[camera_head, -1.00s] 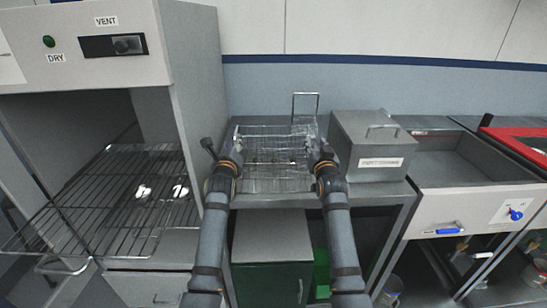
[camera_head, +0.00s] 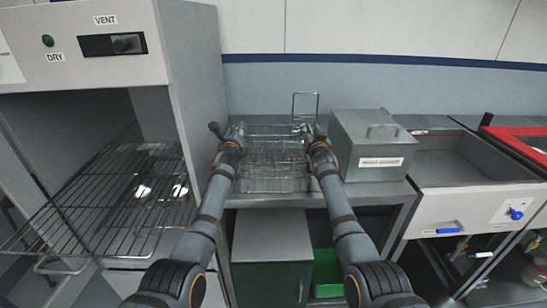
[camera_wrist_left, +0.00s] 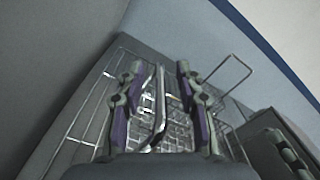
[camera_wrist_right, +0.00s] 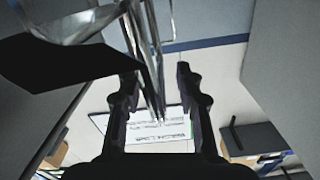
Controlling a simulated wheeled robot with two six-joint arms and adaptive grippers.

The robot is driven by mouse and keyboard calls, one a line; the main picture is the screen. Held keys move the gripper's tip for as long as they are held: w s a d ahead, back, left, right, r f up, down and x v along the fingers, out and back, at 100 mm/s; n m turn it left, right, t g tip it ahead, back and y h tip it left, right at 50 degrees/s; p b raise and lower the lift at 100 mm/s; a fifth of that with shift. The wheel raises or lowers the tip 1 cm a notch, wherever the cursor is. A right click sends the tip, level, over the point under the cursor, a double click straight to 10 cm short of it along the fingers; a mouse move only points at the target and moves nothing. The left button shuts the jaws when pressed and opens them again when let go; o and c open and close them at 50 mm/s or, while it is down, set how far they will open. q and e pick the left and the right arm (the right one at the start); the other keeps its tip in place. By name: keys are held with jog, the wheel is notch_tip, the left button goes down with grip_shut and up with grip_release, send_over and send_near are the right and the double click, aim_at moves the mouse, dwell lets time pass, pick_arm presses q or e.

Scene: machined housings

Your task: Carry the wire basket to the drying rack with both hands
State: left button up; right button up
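The wire basket (camera_head: 272,184) stands on the steel bench, with a tall wire handle (camera_head: 305,94) upright at its right side. My left gripper (camera_head: 218,130) is at the basket's left side. In the left wrist view its fingers (camera_wrist_left: 157,75) are apart, with a wire loop between them, closer to the left finger. My right gripper (camera_head: 312,134) is at the basket's right side, by the handle. In the right wrist view its fingers (camera_wrist_right: 158,72) are apart, with wires between them near the left finger. The drying rack (camera_head: 105,205) juts from the open cabinet at left.
The grey drying cabinet (camera_head: 195,90) rises close to the basket's left. A lidded steel box (camera_head: 372,150) stands close to its right, beside a sink basin (camera_head: 455,165). Two shiny pieces (camera_head: 143,191) show at the rack. A green bin (camera_head: 327,275) is under the bench.

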pick_arm(q)
grip_shut()
pick_arm(e)
grip_shut()
jog(key=shift+r, duration=0.1)
